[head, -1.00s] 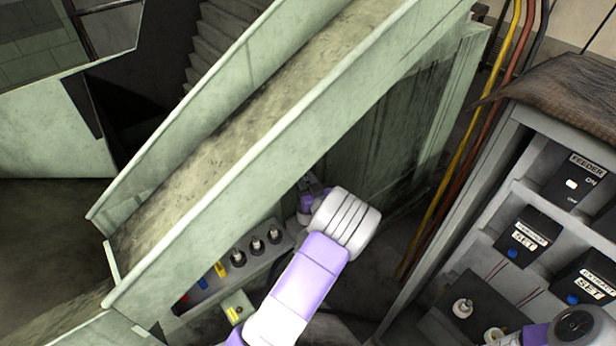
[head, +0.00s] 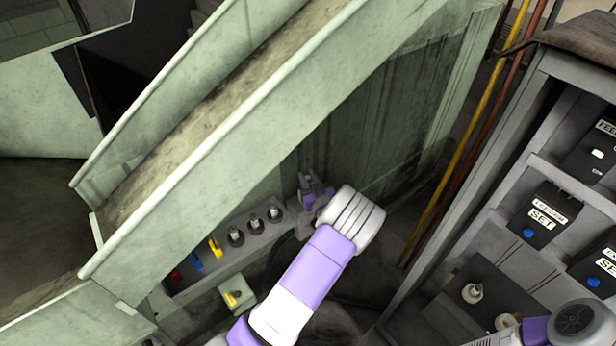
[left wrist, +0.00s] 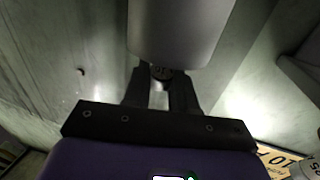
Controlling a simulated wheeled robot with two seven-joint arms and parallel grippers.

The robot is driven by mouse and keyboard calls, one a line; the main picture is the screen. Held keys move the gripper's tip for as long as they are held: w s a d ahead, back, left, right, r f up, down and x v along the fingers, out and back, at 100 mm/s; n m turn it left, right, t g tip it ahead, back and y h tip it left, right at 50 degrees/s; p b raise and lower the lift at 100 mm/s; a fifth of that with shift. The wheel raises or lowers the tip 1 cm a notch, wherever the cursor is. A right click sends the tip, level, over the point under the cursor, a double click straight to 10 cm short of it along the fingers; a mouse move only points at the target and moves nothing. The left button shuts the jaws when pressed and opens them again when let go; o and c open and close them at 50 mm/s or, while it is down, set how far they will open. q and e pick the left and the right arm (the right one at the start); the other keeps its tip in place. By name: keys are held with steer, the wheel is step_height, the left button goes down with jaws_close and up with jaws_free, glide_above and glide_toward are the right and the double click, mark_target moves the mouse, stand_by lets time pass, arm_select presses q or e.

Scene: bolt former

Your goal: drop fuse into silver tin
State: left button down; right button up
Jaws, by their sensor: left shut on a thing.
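My left gripper (head: 309,189) is small and partly hidden by my own wrist in the head view, beside the green panel behind the row of sockets. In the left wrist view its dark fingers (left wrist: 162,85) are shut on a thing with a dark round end. A smooth pale grey body (left wrist: 180,30) rises above the fingertips and hides part of them; it appears to be the held fuse, but its outline is cut off by the frame. I cannot make out a silver tin in either view. My right gripper is not in view.
A sloping green chute (head: 215,125) runs across the left. A grey strip (head: 210,265) with several sockets and coloured parts lies below it. A grey cabinet (head: 510,165) with black boxes stands at right. A white fuse-like piece (head: 472,292) stands on its lower shelf.

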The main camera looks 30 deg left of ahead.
arm_select(q)
steer(key=shift+f, duration=0.25)
steer(key=c, duration=0.8)
jaws_free()
step_height(320, 180, up, 7)
steer(key=p, duration=0.4)
steer(key=shift+p, duration=0.35)
steer(key=shift+r, duration=0.1)
